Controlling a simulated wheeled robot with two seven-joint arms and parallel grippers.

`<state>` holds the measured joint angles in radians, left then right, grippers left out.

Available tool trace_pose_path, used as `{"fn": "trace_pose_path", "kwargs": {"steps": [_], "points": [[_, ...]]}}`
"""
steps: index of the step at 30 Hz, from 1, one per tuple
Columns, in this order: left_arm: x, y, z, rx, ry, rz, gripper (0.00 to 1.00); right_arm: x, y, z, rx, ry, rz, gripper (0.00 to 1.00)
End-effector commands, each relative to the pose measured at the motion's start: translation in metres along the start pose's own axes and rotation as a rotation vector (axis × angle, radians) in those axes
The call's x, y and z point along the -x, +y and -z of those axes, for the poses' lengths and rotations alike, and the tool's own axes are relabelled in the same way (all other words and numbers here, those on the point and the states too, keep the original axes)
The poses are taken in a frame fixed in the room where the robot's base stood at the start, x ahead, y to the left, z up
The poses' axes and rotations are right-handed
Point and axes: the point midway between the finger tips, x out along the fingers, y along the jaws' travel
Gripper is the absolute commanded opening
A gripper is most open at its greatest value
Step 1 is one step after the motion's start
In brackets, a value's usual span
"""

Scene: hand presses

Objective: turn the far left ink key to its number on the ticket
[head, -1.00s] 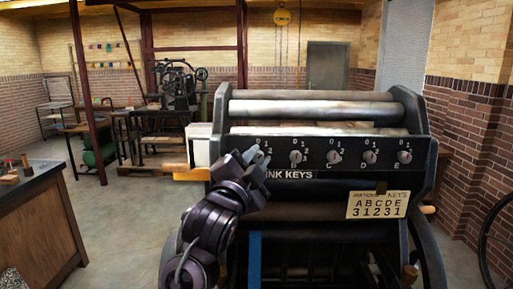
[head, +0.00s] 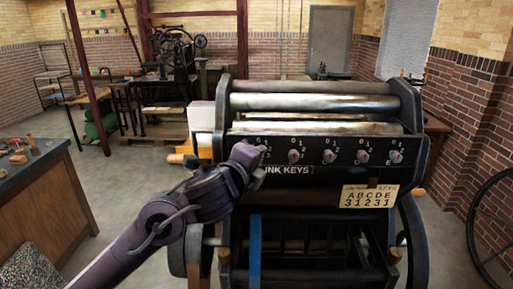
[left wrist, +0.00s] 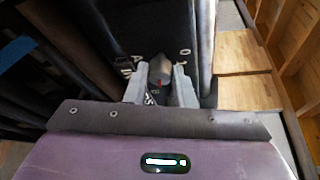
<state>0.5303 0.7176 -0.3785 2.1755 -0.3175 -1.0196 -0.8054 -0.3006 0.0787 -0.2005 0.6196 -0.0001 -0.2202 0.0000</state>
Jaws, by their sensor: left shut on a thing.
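The black press carries a row of ink keys along its front panel (head: 345,172). The far left key (left wrist: 160,70) is a grey knob with a red mark, seen between my left fingers in the left wrist view. In the head view my left gripper (head: 256,152) covers most of this key. My left gripper (left wrist: 160,88) is shut on the knob, one finger on each side. The cream ticket (head: 368,197) reads A B C D E over 3 1 2 3 1, so A stands over 3. The key's exact setting is hard to read. My right gripper is out of view.
The other ink keys, such as the second one (head: 294,156), sit to the right on the same panel. Rollers (head: 315,103) lie above. A workbench (head: 40,185) stands at the left, with open floor between it and the press.

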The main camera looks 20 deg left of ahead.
Motion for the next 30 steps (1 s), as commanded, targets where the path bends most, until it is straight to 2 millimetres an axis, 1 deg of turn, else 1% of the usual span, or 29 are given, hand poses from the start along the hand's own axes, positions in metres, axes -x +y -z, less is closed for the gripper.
{"fn": "trace_pose_path", "kwargs": {"steps": [1,3,12,21,30], "points": [[0.0,-0.006,-0.005,-0.036,-0.009,-0.013,0.0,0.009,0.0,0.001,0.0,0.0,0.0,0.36],[0.0,-0.006,-0.004,-0.088,-0.01,-0.035,0.0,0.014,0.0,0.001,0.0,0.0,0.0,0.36],[0.0,-0.006,-0.003,-0.256,-0.017,-0.106,0.0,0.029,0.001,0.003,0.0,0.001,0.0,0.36],[0.0,-0.005,-0.003,-0.327,-0.019,-0.136,0.0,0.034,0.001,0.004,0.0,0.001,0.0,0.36],[0.0,-0.005,-0.003,-0.336,-0.02,-0.139,0.0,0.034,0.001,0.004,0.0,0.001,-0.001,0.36]]}}
